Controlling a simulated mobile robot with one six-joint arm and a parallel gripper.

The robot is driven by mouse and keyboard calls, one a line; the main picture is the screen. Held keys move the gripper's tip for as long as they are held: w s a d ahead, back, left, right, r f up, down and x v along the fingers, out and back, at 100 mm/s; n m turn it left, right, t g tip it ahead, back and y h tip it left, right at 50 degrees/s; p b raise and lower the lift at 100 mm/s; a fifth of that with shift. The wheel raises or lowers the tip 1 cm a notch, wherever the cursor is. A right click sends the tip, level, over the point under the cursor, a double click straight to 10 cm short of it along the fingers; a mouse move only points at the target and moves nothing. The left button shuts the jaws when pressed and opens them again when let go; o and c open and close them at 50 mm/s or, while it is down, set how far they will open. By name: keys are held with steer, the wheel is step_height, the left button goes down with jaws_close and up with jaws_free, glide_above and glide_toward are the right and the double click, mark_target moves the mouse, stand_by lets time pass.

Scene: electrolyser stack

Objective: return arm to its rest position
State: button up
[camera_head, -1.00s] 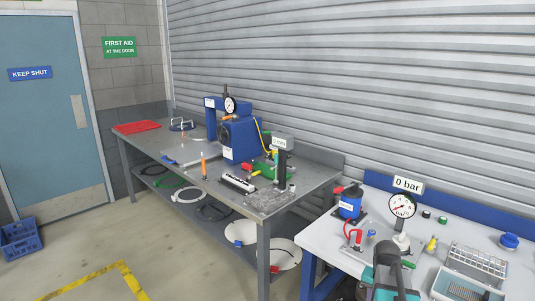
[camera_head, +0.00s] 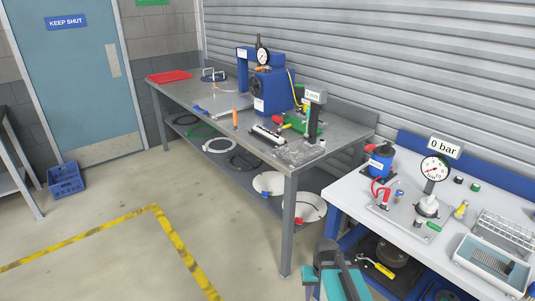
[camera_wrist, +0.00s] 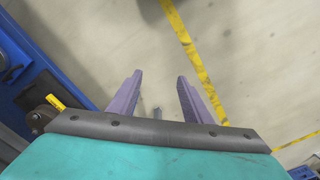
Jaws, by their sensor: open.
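My gripper (camera_wrist: 160,78) shows in the wrist view with its two purple-grey fingers apart and nothing between them. It points over bare concrete floor (camera_wrist: 110,22). Part of my teal and dark grey arm (camera_head: 338,282) shows at the bottom of the head view, low in front of the white-topped bench (camera_head: 340,196). The fingers cannot be made out in the head view.
A grey workbench (camera_head: 287,205) carries a blue press (camera_head: 270,90) and tools. The white-topped bench holds a 0 bar gauge (camera_head: 435,168) and a blue-grey tray (camera_head: 490,265). Yellow-taped floor (camera_head: 170,230) is open at left. A blue crate (camera_head: 66,180) stands by the door.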

steer(key=s+f+g+b, duration=0.5)
steer(key=s+f+b, duration=0.5)
steer(key=s+f, duration=1.6)
step_height(320, 180, down, 2)
steer(key=shift+a+f+g, duration=0.2)
steer(key=shift+a+g, duration=0.1)
steer(key=shift+g, duration=0.1)
